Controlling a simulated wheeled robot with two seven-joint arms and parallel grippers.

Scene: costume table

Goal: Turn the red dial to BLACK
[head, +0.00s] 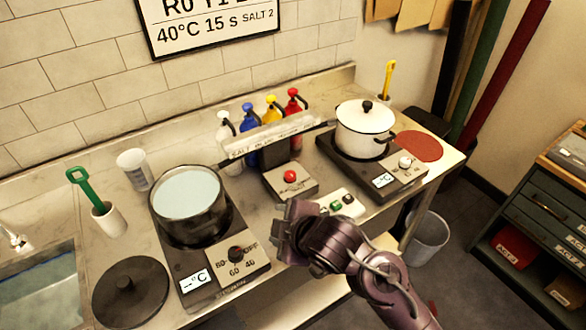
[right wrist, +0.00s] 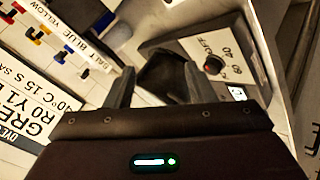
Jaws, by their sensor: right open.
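The red dial (head: 290,176) sits on a small metal control box (head: 304,185) in the middle of the counter. A slanted label strip (head: 262,140) stands behind it; in the right wrist view the strip (right wrist: 88,42) shows SALT, BLUE and YELLOW. The dial's pointer and the word BLACK cannot be read. My right gripper (head: 284,222) is in front of the control box, apart from the dial, in the head view. In the right wrist view its two fingers (right wrist: 157,80) are spread, with a dark shape between and beyond them. My left gripper is not in view.
Left of my gripper is a hotplate with a water-filled pot (head: 190,200) and dark temperature knob (head: 236,253). Right is a hotplate with a white lidded pot (head: 363,130). A small button plate (head: 342,204) lies beside my gripper. Coloured bottles (head: 270,110) stand behind.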

